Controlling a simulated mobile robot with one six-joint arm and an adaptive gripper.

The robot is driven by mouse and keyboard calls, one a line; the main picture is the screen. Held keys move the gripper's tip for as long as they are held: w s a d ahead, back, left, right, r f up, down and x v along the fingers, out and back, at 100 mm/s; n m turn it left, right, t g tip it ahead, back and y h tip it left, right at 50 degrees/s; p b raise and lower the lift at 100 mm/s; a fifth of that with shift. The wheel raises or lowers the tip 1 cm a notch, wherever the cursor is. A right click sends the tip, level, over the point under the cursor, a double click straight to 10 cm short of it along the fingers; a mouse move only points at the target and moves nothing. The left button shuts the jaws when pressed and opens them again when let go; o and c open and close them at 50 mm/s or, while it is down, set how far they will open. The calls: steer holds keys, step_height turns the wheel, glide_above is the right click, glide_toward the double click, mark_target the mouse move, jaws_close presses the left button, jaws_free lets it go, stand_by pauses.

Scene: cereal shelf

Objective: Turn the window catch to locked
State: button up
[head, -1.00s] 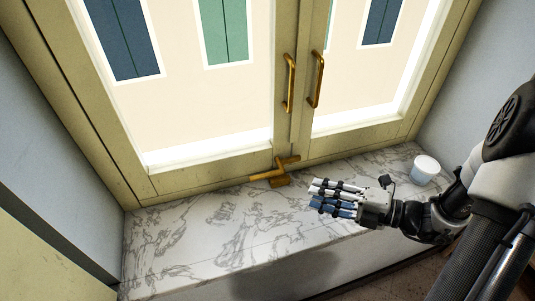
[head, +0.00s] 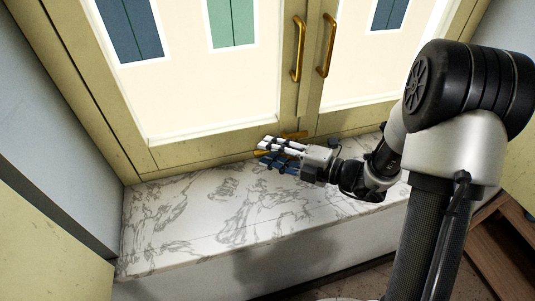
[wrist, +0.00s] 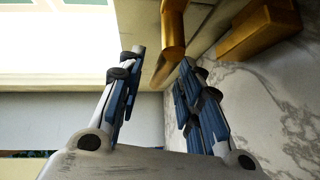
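The brass window catch (head: 294,135) sits at the bottom of the window frame where the two sashes meet. My gripper (head: 262,150) is in front of it and hides most of it in the head view. In the wrist view, a brass lever (wrist: 172,28) of the catch reaches down toward the gap between my fingertips (wrist: 162,57). A brass block (wrist: 258,32) of the catch shows to the right of it. My fingers are apart, one on each side of the lever's end. I cannot tell whether either finger touches it.
The marble sill (head: 190,215) runs below the window, with free room on its left. Two upright brass handles (head: 298,50) and (head: 327,47) are on the sashes above the catch. A grey side wall (head: 50,130) bounds the left.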

steer(key=shift+w+a+f, duration=0.1)
steer(key=shift+w+a, duration=0.25)
steer(key=shift+a, duration=0.3)
steer(key=shift+c, duration=0.4)
jaws_close()
